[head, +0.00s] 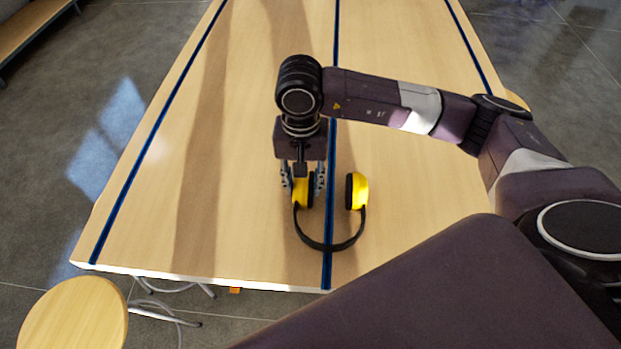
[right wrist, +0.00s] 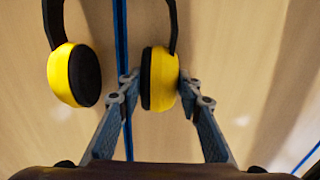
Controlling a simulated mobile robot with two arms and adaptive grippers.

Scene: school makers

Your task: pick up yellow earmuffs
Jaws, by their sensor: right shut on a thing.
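The yellow earmuffs (head: 357,191) lie near the front edge of the wooden table, with their black headband curving toward the front. My right gripper (head: 303,184) reaches down over the left cup in the head view, with one finger on each side of it. In the right wrist view, the fingers of the gripper (right wrist: 160,88) are closed around one cup of the earmuffs (right wrist: 166,78). The other cup hangs free to the left in that view. I cannot tell whether the earmuffs touch the table. My left gripper is not in view.
The wooden table (head: 240,110) has dark blue lines along its length and is otherwise clear. A round wooden stool (head: 75,318) stands at the front left. A bench (head: 30,30) is at the far left. Grey floor surrounds the table.

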